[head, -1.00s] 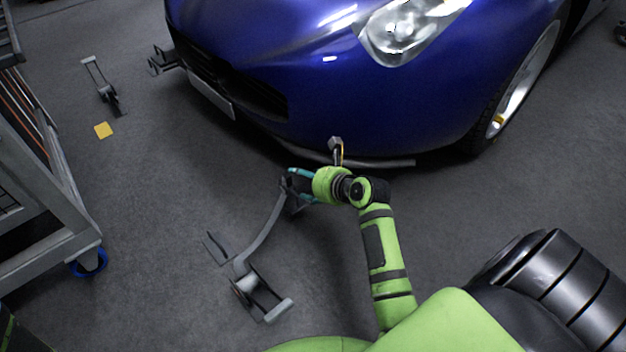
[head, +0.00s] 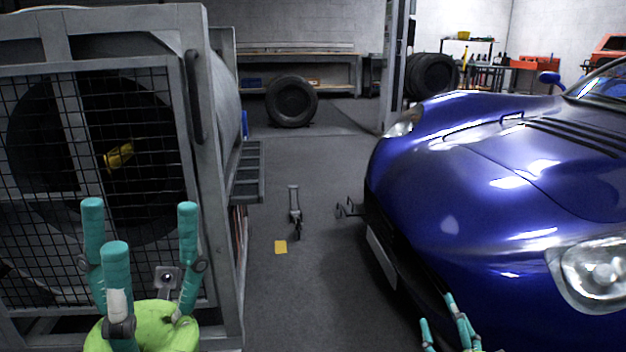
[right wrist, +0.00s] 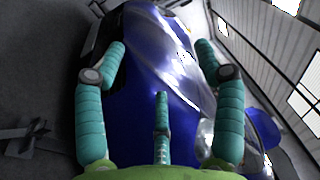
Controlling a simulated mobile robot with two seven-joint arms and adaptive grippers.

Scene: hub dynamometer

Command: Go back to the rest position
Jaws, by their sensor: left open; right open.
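My left gripper (head: 138,255) is at the lower left of the head view, its teal fingers pointing up, spread apart and empty. It is in front of the mesh-fronted metal cage. My right gripper (head: 447,325) shows only by its teal fingertips at the bottom edge of the head view, in front of the blue car (head: 480,190). In the right wrist view the fingers of my right gripper (right wrist: 160,80) are spread with nothing between them, and the blue car (right wrist: 150,60) lies beyond them.
The cage (head: 205,60) fills the left side. A tyre (head: 291,101) stands near a workbench (head: 340,70) at the back. The floor between is mostly clear.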

